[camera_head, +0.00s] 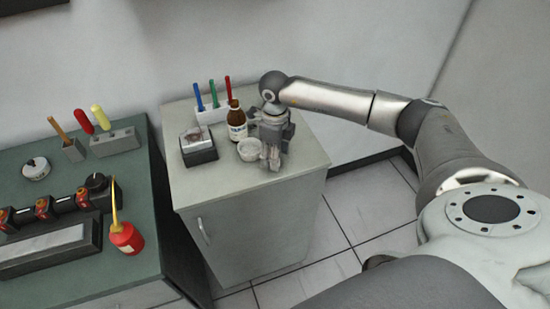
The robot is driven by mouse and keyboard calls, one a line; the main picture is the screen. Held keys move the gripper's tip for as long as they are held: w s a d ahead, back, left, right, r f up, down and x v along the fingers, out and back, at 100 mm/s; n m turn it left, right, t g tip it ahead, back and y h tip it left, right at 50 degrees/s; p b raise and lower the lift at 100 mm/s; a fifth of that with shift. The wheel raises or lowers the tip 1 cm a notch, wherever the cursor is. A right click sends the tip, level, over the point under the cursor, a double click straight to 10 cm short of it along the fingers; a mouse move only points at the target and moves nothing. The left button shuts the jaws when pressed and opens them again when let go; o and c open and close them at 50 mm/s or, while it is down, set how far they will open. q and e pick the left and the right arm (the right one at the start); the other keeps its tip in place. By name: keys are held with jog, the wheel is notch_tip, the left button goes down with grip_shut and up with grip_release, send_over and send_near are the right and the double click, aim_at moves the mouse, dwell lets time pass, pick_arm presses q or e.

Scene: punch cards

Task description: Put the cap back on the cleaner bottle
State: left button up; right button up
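The brown cleaner bottle (237,122) with a pale label stands upright on the light cabinet top (300,164). I cannot make out whether its neck is bare or capped, and I cannot pick out a separate cap. My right gripper (270,163) points down over the cabinet top, just right of and in front of the bottle. Its fingers are close together and small in view, so I cannot tell whether they hold anything. My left gripper is not in view.
A white round dish (250,151) sits beside my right gripper. A holder (211,115) with blue, green and red tools stands behind the bottle. A dark box (198,147) is to the left. A green bench (136,184) holds a red oiler (127,238). The cabinet's front is clear.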

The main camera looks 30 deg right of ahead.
jog(key=shift+f, duration=0.95)
jog(key=c, duration=0.8)
